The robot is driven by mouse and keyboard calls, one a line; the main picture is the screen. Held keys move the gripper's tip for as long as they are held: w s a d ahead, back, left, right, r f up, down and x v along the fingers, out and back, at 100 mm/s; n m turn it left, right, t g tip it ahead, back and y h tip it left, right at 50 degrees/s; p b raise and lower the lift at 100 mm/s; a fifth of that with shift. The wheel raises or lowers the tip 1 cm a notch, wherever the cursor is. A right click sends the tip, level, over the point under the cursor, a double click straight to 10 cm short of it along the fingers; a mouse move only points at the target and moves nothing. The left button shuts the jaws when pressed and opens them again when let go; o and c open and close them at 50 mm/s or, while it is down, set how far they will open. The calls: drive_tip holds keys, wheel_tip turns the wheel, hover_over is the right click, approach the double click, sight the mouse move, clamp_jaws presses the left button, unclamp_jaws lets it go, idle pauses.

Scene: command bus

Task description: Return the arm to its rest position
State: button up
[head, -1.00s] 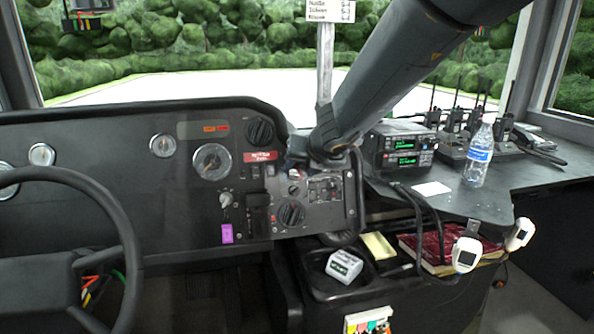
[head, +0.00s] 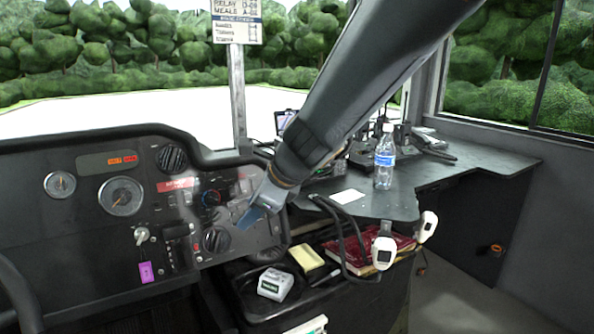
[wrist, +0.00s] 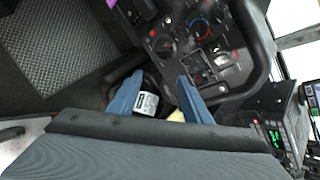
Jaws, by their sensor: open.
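My arm comes down from the upper right of the head view, in front of the dashboard (head: 85,215). My gripper (head: 250,217) is at its lower end, with a blue finger showing in front of the switch panel. In the wrist view my gripper (wrist: 159,88) has two blue fingers spread apart, with nothing held between them. A small white box (head: 275,284) sits in the black console tray below the gripper. In the wrist view the white box (wrist: 147,103) appears between the fingers, farther away.
A water bottle (head: 384,158), a white card (head: 347,196) and radios stand on the right-hand counter (head: 450,165). A red book (head: 375,248) and a yellow pad (head: 307,257) lie below it. A signpost (head: 238,100) rises behind the dashboard.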

drive_tip(key=s+d+f+n+g+h+p, duration=0.1)
drive_tip(key=s+d+f+n+g+h, duration=0.2)
drive_tip(key=s+d+n, duration=0.85)
drive_tip(key=s+d+f+n+g+h, duration=0.25)
drive_tip(key=s+d+n, duration=0.65)
drive_tip(key=s+d, duration=0.45)
drive_tip(key=w+d+r+m+p, duration=0.1)
drive_tip(key=d+r+p, duration=0.4)
drive_tip(key=p, duration=0.7)
drive_tip(key=shift+w+d+h, duration=0.3)
drive_tip(key=shift+d+h, duration=0.15)
drive_tip(key=shift+d, duration=0.35)
drive_tip(key=shift+c, duration=1.4)
drive_tip(key=shift+a, duration=0.15)
drive_tip(key=shift+c, duration=0.4)
